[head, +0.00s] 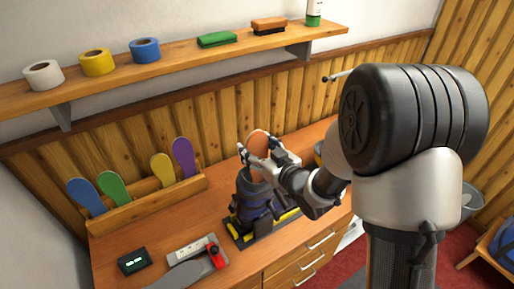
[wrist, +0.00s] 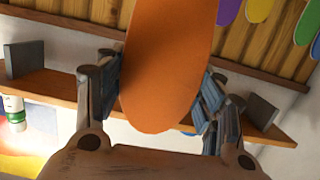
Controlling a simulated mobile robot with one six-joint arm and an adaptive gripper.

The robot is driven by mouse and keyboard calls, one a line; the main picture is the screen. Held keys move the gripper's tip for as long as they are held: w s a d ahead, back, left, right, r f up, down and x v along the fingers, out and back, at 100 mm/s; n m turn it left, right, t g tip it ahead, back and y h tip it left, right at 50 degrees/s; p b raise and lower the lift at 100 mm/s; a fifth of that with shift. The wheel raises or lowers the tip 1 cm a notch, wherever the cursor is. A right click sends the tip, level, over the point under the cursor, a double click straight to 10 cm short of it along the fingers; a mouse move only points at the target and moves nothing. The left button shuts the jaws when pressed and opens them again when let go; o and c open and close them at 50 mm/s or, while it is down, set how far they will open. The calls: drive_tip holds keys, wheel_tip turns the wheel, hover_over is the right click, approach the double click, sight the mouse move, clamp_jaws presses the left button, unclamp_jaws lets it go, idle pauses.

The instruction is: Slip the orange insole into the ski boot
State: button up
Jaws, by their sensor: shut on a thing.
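My gripper (head: 262,160) is shut on the orange insole (head: 258,143), holding it upright above the ski boot. In the wrist view the insole (wrist: 165,65) fills the middle, between the two fingers of my gripper (wrist: 160,95). The dark blue-grey ski boot (head: 254,196) stands on a black and yellow holder (head: 250,232) on the bench, directly below my gripper. The insole's lower end is hidden behind my gripper and the boot's top in the head view, so I cannot tell whether it is inside the boot.
A wooden rack (head: 146,207) with blue, green, yellow and purple insoles stands at the left of the wooden bench (head: 125,231). A black device (head: 133,261) and a red-handled tool (head: 214,254) lie at the front. A shelf (head: 180,68) with tape rolls and brushes runs above.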

drive_tip(key=shift+f+b, duration=0.4)
drive_tip(key=shift+f, duration=0.15)
drive_tip(key=o, duration=1.9)
drive_tip(key=v, duration=0.7)
drive_tip(key=shift+s+d, duration=0.2)
